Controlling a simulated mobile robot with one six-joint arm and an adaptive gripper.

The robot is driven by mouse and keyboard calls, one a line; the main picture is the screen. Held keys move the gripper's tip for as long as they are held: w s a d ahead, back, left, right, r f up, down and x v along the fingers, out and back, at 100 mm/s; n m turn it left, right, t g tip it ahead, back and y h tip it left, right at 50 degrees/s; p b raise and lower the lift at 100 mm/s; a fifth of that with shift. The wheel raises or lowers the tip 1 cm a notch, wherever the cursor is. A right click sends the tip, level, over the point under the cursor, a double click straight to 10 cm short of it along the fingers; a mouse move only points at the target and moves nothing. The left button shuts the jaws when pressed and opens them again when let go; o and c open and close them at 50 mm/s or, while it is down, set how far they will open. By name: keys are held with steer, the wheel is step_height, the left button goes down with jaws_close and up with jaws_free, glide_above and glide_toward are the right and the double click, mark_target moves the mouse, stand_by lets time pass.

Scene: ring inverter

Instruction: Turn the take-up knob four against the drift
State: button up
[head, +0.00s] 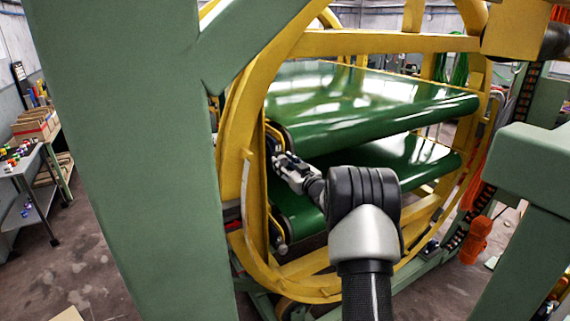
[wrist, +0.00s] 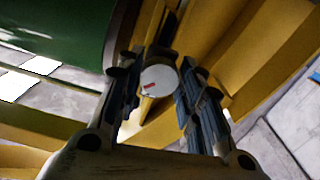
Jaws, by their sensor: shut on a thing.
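The take-up knob (wrist: 158,80) is a round pale disc with a short red mark on its face. In the wrist view it sits between the two dark ridged fingers of my gripper (wrist: 155,95), which are shut on it. In the head view my gripper (head: 283,163) reaches to the left side of the yellow ring frame, near the left end of the green belts. The knob cannot be made out there, as the gripper hides it.
The yellow ring (head: 232,170) surrounds an upper green belt (head: 350,100) and a lower green belt (head: 400,165). A thick green post (head: 110,150) stands at the left, another green frame part (head: 530,165) at the right. A grey table (head: 22,165) with small items stands far left.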

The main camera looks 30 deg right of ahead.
steer(key=o, duration=1.1)
steer(key=s, duration=1.2)
steer(key=shift+a, duration=0.35)
steer(key=shift+f, duration=0.1)
